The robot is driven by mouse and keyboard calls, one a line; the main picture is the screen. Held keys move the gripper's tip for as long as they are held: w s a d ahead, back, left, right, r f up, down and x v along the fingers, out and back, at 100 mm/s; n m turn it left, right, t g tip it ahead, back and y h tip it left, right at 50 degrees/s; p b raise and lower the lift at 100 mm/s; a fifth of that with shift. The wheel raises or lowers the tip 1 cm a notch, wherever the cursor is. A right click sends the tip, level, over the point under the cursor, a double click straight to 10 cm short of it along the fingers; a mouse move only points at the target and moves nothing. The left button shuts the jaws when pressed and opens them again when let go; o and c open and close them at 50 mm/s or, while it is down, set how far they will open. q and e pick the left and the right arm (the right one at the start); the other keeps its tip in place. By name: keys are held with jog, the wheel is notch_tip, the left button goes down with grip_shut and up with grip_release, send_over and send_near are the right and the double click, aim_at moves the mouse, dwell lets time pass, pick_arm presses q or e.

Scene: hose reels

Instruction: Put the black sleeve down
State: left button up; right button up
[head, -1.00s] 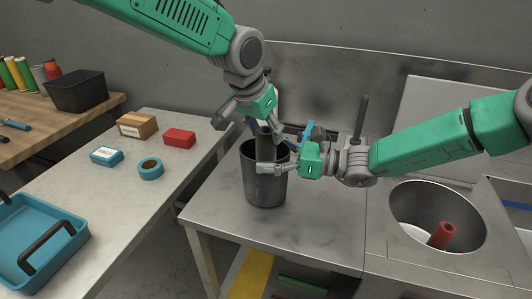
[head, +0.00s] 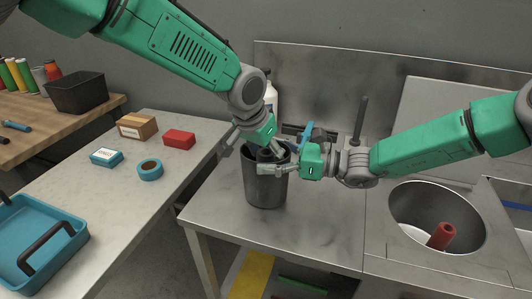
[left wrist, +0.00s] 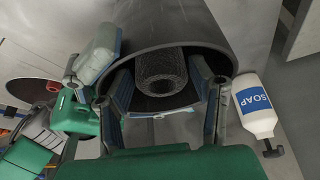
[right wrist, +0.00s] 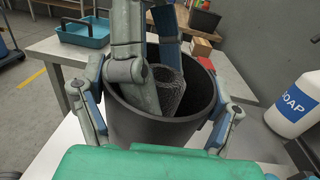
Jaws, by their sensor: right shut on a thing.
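The black sleeve (left wrist: 162,68), a dark rough-textured tube, is inside the dark grey canister (head: 265,187). Its top shows near the rim in the head view (head: 265,155) and leans against the inner wall side in the right wrist view (right wrist: 170,92). My left gripper (head: 262,146) reaches down into the canister mouth. Its fingers stand apart on either side of the sleeve, with gaps showing in the left wrist view, so it is open. The sleeve's lower end is hidden.
A white soap bottle (right wrist: 297,105) stands close behind the canister. A sink basin (head: 405,225) holding a red roll (head: 441,236) is at right. The left counter carries a red box (head: 179,139), blue tape (head: 150,169) and a blue tray (head: 60,262). Bare counter lies in front.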

pick_arm(q)
jog(key=shift+d+r, duration=0.1)
pick_arm(e)
jog(key=shift+d+f, duration=0.1)
pick_arm(q)
jog(key=shift+r, duration=0.4)
jog(key=v, duration=1.1)
jog(key=shift+s, duration=0.15)
pick_arm(e)
jog(key=o, duration=1.2)
jog(key=shift+c, duration=0.2)
